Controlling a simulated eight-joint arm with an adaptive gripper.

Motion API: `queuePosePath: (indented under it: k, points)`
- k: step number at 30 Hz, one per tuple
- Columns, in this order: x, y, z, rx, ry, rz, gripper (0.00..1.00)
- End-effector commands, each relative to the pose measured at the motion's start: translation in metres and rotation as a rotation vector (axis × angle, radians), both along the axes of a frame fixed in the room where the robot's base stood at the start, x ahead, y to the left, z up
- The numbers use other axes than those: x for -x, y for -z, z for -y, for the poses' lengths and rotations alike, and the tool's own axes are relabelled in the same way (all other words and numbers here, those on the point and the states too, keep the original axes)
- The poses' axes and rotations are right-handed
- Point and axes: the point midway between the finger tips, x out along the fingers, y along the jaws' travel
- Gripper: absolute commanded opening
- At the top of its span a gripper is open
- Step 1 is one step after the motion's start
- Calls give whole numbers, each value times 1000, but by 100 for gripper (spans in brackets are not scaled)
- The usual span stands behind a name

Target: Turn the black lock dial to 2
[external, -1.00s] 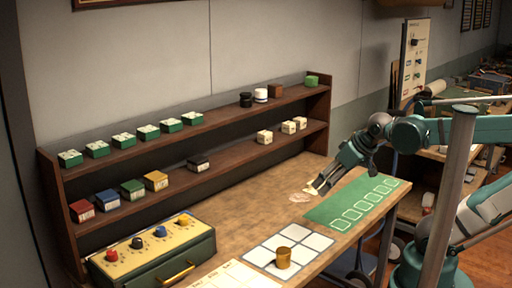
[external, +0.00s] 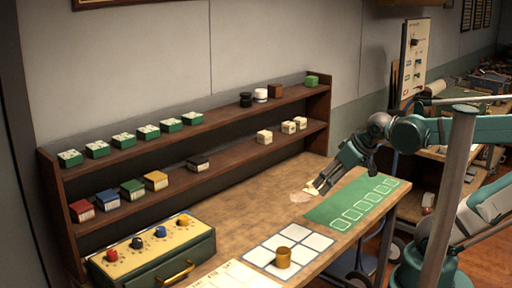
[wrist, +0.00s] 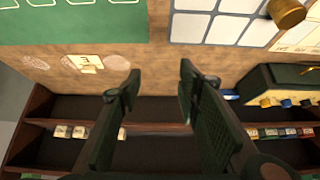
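The black lock dial (external: 137,243) is on the sloped yellow top of a green box (external: 150,252) at the front left. It sits between a red dial (external: 111,255) and a blue dial (external: 160,231), with an orange dial (external: 183,221) at the right end. Its pointer and numbers are too small to read. My gripper (external: 314,188) is over the far right part of the table, well away from the box. In the wrist view my gripper (wrist: 159,76) is open, with nothing between its fingers. The box (wrist: 285,82) shows there at the right edge.
A two-level shelf (external: 240,112) with several small boxes and jars runs along the wall. A gold cylinder (external: 283,258) stands on a white grid (external: 262,250). A green mat (external: 350,205) and a cream tile (wrist: 85,64) lie near my gripper. The middle of the table is clear.

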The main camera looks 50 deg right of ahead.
Motion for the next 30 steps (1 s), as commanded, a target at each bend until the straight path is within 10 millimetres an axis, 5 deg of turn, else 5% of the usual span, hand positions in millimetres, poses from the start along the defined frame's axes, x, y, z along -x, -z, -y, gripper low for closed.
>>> queuePosePath:
  k: [11,30]
  points:
    - [-24,-26,-17,-28,1,-31,34]
    - [-106,-89,-88,-110,22,-149,34]
